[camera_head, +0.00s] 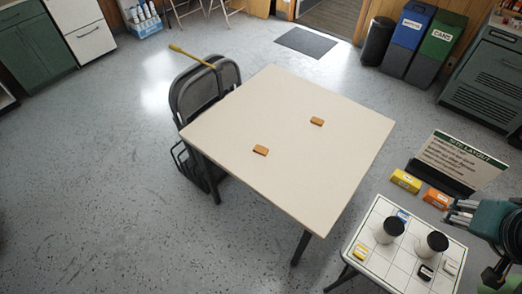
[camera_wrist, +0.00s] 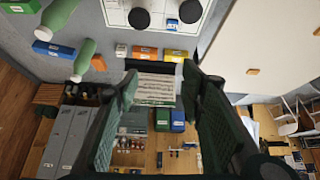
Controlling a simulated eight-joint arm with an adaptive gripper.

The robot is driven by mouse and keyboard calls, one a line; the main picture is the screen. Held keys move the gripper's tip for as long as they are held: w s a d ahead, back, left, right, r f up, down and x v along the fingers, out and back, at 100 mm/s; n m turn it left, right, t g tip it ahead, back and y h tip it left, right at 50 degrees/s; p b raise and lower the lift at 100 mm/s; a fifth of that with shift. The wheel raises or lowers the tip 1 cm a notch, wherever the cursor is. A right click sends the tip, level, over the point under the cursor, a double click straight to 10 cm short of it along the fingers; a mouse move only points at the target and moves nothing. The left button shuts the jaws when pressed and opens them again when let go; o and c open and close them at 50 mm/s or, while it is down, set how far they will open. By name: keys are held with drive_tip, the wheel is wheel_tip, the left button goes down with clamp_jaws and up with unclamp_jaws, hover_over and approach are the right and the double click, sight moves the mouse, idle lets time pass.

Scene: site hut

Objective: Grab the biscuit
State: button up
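Two small orange-brown blocks that look like biscuits lie flat and apart on the cream table (camera_head: 230,125). The nearer biscuit (camera_head: 261,150) is left of the table's middle, and the farther biscuit (camera_head: 317,121) is to the right and further back. In the wrist view, one biscuit (camera_wrist: 253,71) lies on the pale tabletop at the upper right, and the other (camera_wrist: 316,32) is at the right edge. My gripper (camera_head: 459,211) is at the right of the head view, well away from both. In the wrist view my gripper (camera_wrist: 160,82) is open, with nothing between its fingers.
A small gridded white table (camera_head: 372,245) holds black-lidded cups (camera_head: 390,229) and small boxes. A site layout sign (camera_head: 462,160) and yellow (camera_head: 406,181) and orange (camera_head: 436,198) boxes stand behind it. A folding chair (camera_head: 195,90) touches the cream table's left side. The cream tabletop is otherwise clear.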

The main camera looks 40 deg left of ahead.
drive_tip(key=w+a+n+g, duration=0.1)
drive_tip(key=w+a+n, duration=0.25)
drive_tip(key=a, duration=0.45)
drive_tip(key=w+a+f+n+g+y, duration=0.1)
drive_tip(key=w+a+n, duration=0.1)
drive_tip(key=w+a, duration=0.45)
drive_tip(key=w+a+n+g, duration=0.1)
drive_tip(key=w+a+n, duration=0.2)
drive_tip(key=a, duration=0.6)
drive_tip(key=n+g+h+p, duration=0.1)
drive_tip(key=n+g, duration=0.3)
drive_tip(key=n, duration=0.7)
approach(261, 149)
drive_tip(key=shift+a+f, duration=0.1)
drive_tip(key=shift+f, duration=0.05)
drive_tip(key=shift+a+f, duration=0.15)
drive_tip(key=shift+f, duration=0.1)
drive_tip(key=shift+f, duration=1.15)
